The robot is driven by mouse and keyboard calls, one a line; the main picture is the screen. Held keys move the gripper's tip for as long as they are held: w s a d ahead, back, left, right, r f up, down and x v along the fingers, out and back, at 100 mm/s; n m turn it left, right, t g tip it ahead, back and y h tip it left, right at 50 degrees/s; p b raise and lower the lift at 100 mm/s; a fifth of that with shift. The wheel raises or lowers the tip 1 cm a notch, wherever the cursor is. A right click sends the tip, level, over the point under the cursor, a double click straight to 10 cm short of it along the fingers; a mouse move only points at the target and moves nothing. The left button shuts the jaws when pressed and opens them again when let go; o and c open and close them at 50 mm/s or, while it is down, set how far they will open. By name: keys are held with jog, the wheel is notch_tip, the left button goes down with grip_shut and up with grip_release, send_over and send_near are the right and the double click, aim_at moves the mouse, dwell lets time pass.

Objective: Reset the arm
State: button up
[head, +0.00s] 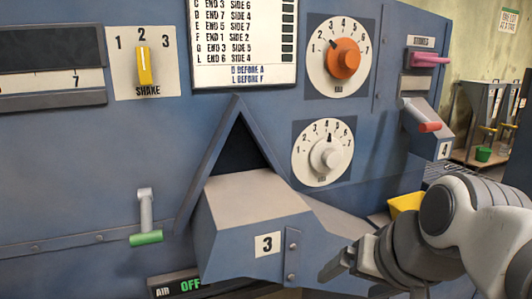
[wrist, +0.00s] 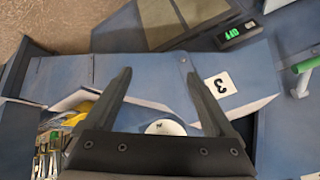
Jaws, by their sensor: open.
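My gripper (head: 338,266) is at the lower right of the head view, in front of the blue machine (head: 85,200) and just right of the chute marked 3 (head: 235,236). In the wrist view its two dark fingers (wrist: 157,76) are spread wide, with nothing gripped between them. The chute's 3 label (wrist: 220,85) lies beyond the right finger there. A round white thing (wrist: 165,127) shows beyond the fingers, partly hidden by the gripper body. My arm covers part of the machine's lower right.
The machine carries an orange dial (head: 344,56), a white dial (head: 327,156), a yellow shake switch (head: 144,66), a green-handled lever (head: 146,238), a pink handle (head: 430,60) and a red-tipped lever (head: 428,126). A display (head: 185,288) reads OFF. A yellow object (head: 404,204) sits beside my arm.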

jog(key=s+d+f+n+h+p, duration=0.1)
jog(key=s+f+n+h+p, duration=0.15)
jog(key=s, duration=0.25)
notch_tip(320, 180, up, 12)
jog(key=p, duration=1.1)
jog(key=shift+w+g+y, duration=0.35)
jog(key=shift+w+g, duration=0.05)
jog(key=shift+n, duration=0.25)
